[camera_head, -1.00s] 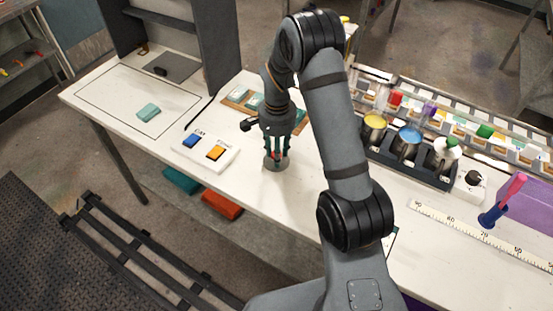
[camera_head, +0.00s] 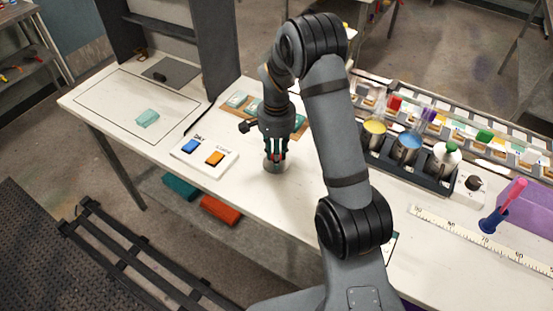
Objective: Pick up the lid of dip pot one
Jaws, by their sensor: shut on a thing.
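My gripper (camera_head: 275,158) points straight down over the bench, left of the rack of pots. Its green-tipped fingers are shut on a small grey round piece with a bit of red at its top, which looks like the lid (camera_head: 274,167). The lid is at or just above the white bench top; I cannot tell whether it touches. In the rack, a pot with yellow contents (camera_head: 375,127) and a pot with blue contents (camera_head: 409,140) stand uncovered. Which pot is number one cannot be read.
A white panel with blue and orange buttons (camera_head: 204,157) lies left of my gripper. A teal-sample board (camera_head: 240,101) is behind it. A ruler (camera_head: 480,240) and a purple block (camera_head: 530,212) are at right. The bench front is mostly clear.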

